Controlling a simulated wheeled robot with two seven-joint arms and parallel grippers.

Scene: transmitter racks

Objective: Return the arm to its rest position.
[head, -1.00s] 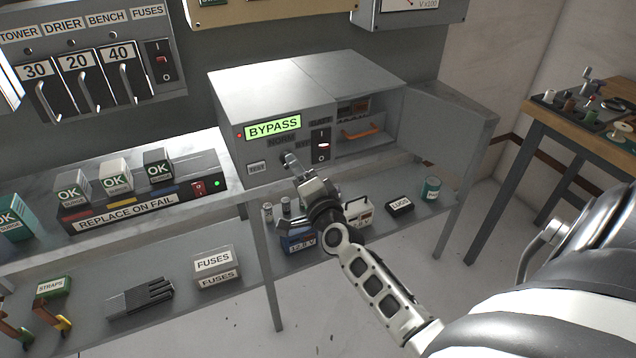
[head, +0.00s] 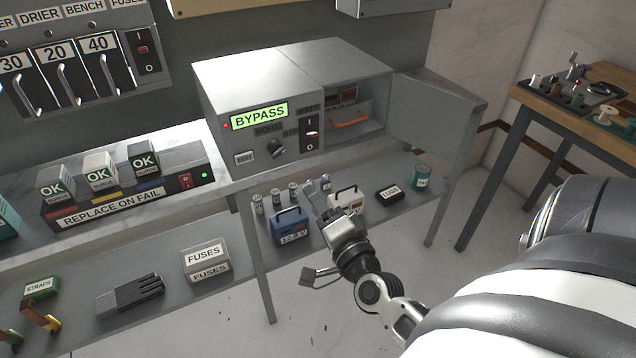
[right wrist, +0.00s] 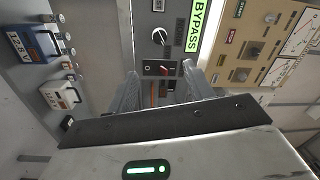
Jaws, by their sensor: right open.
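My right arm comes in from the right side of the head view. My right gripper (head: 310,238) is open and empty, with its two fingers spread apart. It is in front of the lower shelf, below the grey BYPASS unit (head: 240,85) and apart from its selector knob (head: 277,148). In the right wrist view the open fingers (right wrist: 160,88) point toward the unit's front, with the knob (right wrist: 160,36) and a red rocker switch (right wrist: 163,68) beyond them. My left gripper is not in view.
The unit's door (head: 437,122) stands open at the right. A blue 12.8 V battery (head: 289,228), a white-topped battery (head: 347,199), a LUGS box (head: 389,195) and a teal can (head: 421,176) are on the lower shelf. A wooden bench (head: 575,112) stands right. The floor between is clear.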

